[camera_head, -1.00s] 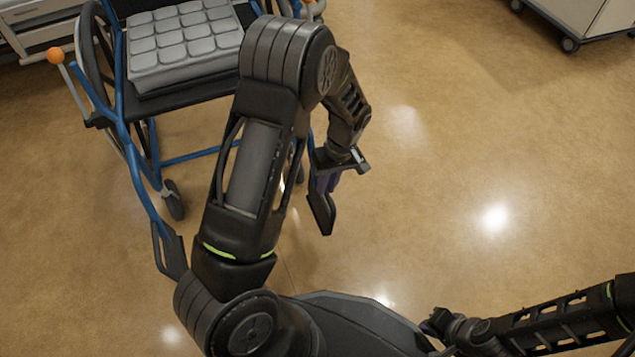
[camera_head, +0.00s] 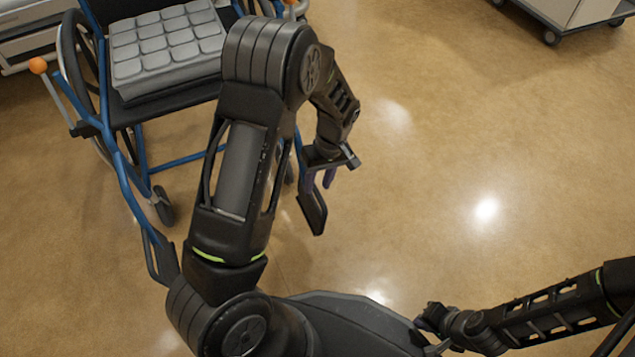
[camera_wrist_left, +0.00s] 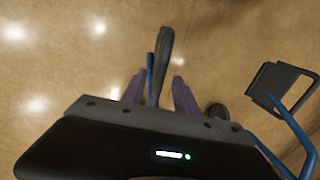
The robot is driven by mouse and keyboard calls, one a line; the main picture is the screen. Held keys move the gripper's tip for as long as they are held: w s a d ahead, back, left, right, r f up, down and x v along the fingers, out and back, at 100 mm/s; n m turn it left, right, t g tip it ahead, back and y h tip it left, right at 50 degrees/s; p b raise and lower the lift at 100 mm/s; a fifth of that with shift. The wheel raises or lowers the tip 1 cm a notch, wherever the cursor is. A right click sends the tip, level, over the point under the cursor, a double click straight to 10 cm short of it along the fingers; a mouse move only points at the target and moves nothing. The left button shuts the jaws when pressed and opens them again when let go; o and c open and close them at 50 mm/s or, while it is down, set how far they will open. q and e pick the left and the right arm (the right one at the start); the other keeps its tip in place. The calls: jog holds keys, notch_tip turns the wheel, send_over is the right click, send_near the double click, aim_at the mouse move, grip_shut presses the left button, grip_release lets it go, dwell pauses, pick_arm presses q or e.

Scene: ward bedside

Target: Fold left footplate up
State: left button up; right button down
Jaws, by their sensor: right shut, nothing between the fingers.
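The blue-framed wheelchair (camera_head: 124,171) faces me. The footplate on its picture-right side, the chair's own left, is a dark plate (camera_head: 312,210) standing steeply. In the left wrist view this plate (camera_wrist_left: 163,58) shows nearly edge-on. My left gripper (camera_head: 322,178) is at this plate's upper part. Its purple fingers (camera_wrist_left: 159,82) are apart, one on each side of the plate, with gaps visible. The other footplate (camera_head: 164,262) is at picture left, and it also shows in the left wrist view (camera_wrist_left: 272,85). My right gripper (camera_head: 432,316) is shut and empty, low at the right.
A grey cushion (camera_head: 166,45) lies on the wheelchair seat. A front caster (camera_head: 163,206) stands on the floor. A wheeled cabinet (camera_head: 570,15) is at the top right. The floor between the chair and the cabinet is clear.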

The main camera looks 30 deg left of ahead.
pick_arm(q)
notch_tip(320, 180, up, 6)
jog(key=w+p, duration=0.1)
jog(key=p, duration=0.1)
jog(key=shift+d+r, duration=0.25)
jog(key=shift+d, duration=0.15)
